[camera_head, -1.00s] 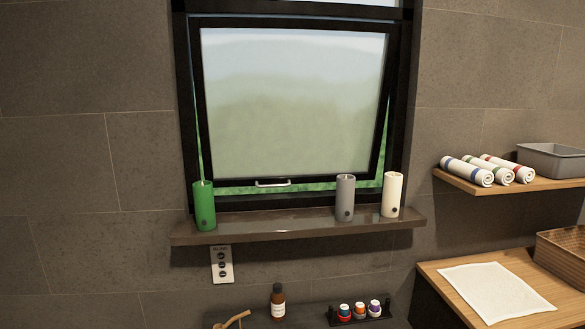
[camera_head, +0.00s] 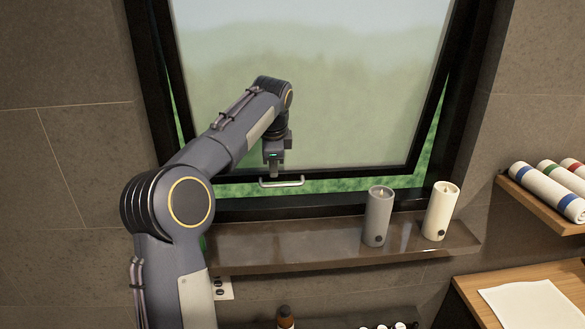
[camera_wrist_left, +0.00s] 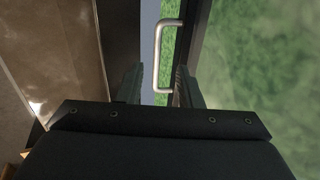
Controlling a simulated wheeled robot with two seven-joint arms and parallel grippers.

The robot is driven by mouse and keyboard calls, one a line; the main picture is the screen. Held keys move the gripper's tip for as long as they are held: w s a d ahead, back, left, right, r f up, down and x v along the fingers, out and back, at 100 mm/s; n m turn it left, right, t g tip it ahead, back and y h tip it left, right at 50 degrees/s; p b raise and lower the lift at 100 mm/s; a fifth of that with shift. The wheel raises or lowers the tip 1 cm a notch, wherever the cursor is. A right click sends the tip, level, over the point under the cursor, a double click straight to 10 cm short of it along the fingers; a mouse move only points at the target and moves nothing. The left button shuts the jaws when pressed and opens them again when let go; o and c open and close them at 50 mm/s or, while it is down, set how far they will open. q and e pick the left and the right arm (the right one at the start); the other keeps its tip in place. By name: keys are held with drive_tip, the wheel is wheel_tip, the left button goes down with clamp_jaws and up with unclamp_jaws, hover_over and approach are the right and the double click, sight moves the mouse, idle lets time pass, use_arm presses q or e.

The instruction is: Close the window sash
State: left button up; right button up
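The window sash (camera_head: 310,85) is a black-framed pane, tilted open, with green showing in the gaps at its sides and bottom. Its silver bar handle (camera_head: 281,183) is on the bottom rail; it also shows in the left wrist view (camera_wrist_left: 158,56). My left gripper (camera_head: 275,172) is at the handle, just above it in the head view. In the left wrist view its two fingers (camera_wrist_left: 158,78) are apart, with part of the handle in the gap between them. I cannot tell whether they touch it. My right gripper is out of view.
On the sill (camera_head: 300,244) below stand a grey candle (camera_head: 377,217) and a cream candle (camera_head: 440,212). My left arm hides most of the sill's left end, where only a green sliver shows. A shelf with rolled towels (camera_head: 552,190) is at the right.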

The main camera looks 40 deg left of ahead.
use_arm(q)
drive_tip(key=x, duration=0.7)
drive_tip(key=shift+s, duration=0.2)
drive_tip(key=shift+c, duration=0.3)
clamp_jaws()
